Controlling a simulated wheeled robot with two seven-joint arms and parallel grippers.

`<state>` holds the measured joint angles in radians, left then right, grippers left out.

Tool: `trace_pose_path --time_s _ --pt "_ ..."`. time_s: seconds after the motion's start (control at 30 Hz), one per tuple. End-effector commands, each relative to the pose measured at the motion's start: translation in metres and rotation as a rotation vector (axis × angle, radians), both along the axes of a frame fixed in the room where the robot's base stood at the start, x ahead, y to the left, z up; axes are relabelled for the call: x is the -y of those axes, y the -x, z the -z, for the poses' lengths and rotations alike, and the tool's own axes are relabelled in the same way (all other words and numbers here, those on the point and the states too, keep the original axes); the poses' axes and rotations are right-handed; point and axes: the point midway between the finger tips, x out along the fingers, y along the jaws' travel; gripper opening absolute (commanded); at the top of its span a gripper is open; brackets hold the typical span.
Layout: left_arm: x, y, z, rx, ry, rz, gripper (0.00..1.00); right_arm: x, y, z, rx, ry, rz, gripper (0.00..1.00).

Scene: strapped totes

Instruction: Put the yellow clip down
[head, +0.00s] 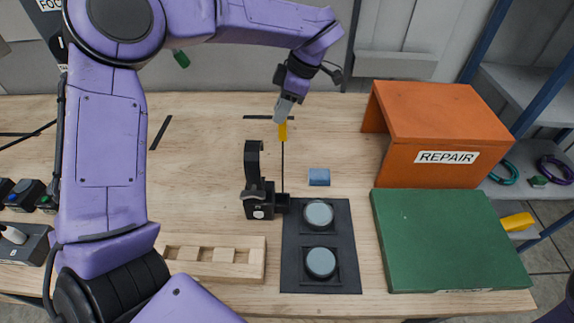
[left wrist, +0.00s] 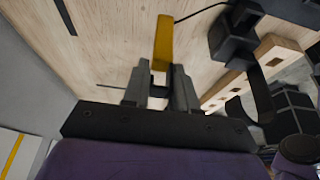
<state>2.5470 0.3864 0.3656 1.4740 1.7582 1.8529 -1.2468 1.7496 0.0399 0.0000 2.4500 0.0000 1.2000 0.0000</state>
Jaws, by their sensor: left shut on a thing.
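My left gripper (head: 284,106) is shut on the yellow clip (head: 283,131) and holds it over the back middle of the wooden table. The clip hangs below the fingertips. In the left wrist view the clip (left wrist: 163,42) sticks out beyond the two grey fingers (left wrist: 158,78). A thin dark cord runs from the clip down to a black stand (head: 262,200) with an upright arm. I cannot tell whether the clip touches the table. My right gripper is not in view.
A blue block (head: 319,177) lies right of the stand. A black mat with two round grey-blue pieces (head: 319,214), a slotted wooden rack (head: 212,258), a green board (head: 450,240) and an orange REPAIR box (head: 440,112) surround it. Bare table lies left of the clip.

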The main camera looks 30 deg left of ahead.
Motion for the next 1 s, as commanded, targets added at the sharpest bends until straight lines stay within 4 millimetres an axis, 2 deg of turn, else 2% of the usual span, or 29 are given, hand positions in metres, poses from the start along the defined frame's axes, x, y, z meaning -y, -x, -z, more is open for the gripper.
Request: trace_pose_path --time_s 0.2,0.5,0.87,0.9,0.97,1.0 --pt "0.0 0.001 0.045 -0.006 0.0 0.001 0.0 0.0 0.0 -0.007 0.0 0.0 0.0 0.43" --pt "0.0 0.001 0.092 -0.004 0.0 0.0 0.0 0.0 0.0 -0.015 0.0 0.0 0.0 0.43" --pt "0.0 0.0 0.1 -0.001 0.001 0.001 0.0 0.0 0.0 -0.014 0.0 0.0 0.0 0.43" --pt "0.0 0.0 0.101 -0.001 0.001 0.001 0.3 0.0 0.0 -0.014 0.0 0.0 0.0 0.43" --pt "0.0 0.0 0.1 -0.001 0.001 0.001 0.5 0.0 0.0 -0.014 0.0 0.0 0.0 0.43" --pt "0.0 0.0 0.1 -0.001 0.001 0.001 0.53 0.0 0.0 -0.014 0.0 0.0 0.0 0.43"
